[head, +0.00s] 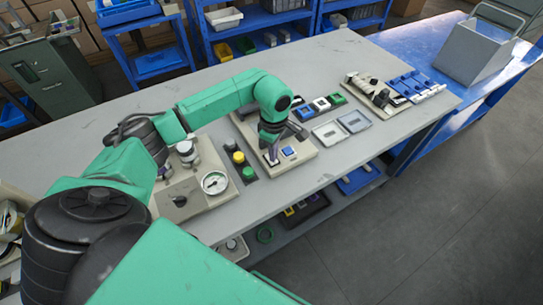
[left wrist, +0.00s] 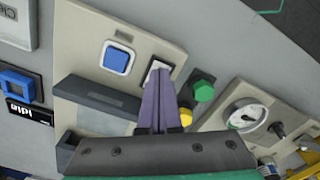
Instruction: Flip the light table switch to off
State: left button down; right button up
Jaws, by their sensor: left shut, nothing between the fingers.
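A beige panel (head: 301,165) lies on the grey table and carries a blue square switch (head: 288,152) in a white frame. The blue switch also shows in the left wrist view (left wrist: 117,59). The switch's position is hidden. My right gripper is out of view.
A green button (left wrist: 203,91) and a yellow button (left wrist: 186,117) stand close beside the panel. A pressure gauge (head: 214,182) sits on a beige box to the left. The table's front right is clear.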

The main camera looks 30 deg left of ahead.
pick_arm(q)
notch_tip(320, 180, up, 6)
jog(key=p, duration=0.3)
jog(key=shift+s, duration=0.1)
dwell(0.5)
